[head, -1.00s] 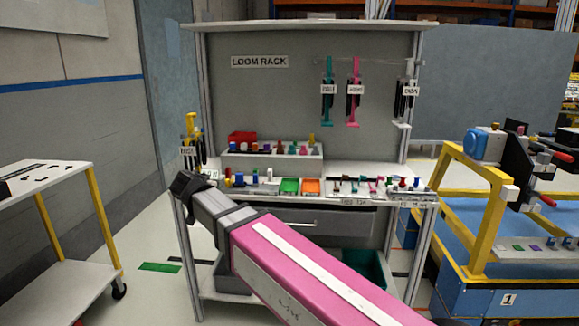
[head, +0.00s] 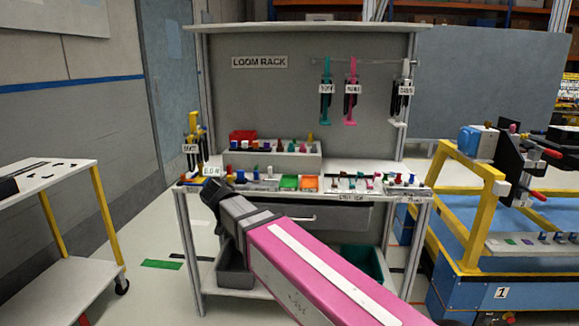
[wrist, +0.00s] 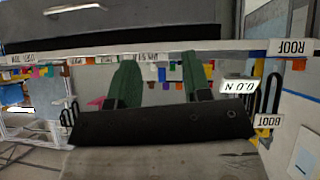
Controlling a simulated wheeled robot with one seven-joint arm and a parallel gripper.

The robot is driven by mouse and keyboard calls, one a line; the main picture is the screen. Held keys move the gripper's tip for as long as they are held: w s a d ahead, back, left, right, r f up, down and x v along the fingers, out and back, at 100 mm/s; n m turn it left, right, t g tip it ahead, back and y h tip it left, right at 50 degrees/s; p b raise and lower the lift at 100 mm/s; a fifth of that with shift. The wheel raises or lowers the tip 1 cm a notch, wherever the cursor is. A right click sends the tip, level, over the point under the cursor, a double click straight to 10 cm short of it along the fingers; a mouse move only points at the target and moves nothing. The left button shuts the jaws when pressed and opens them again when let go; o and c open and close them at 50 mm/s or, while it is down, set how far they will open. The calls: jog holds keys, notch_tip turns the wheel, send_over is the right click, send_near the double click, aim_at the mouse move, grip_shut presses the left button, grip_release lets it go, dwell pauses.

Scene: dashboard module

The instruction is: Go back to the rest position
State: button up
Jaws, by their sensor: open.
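My pink and grey arm reaches from the lower right of the head view towards the front left of the loom rack's bench (head: 330,221). Its dark end, my gripper (head: 212,190), is at the bench's front left edge, by a white label; its fingers cannot be made out there. In the wrist view the two green fingers of my gripper (wrist: 160,72) stand apart, with no part seen held between them. Small coloured parts show beyond the fingertips, blurred.
A grey parts box (head: 272,162) and green and orange trays (head: 289,182) sit on the bench. Teal and pink tools (head: 350,92) hang above. A white cart (head: 55,178) stands left, a yellow-framed blue station (head: 465,285) right. Floor between cart and rack is mostly clear.

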jog(key=d+f+g, duration=0.3)
jog(key=d+f, duration=0.6)
jog(key=d, duration=0.4)
jog(key=s+d+f+g+y, duration=0.1)
jog(key=s+d+f+g, duration=0.2)
jog(key=s+d+f, duration=0.2)
jog(key=s+d+f+g+y, duration=0.1)
jog(key=s+d+f+g, duration=0.2)
jog(key=d+f, duration=0.9)
jog(key=s+d, duration=0.3)
jog(key=d, duration=0.5)
jog(key=shift+n+g, duration=0.4)
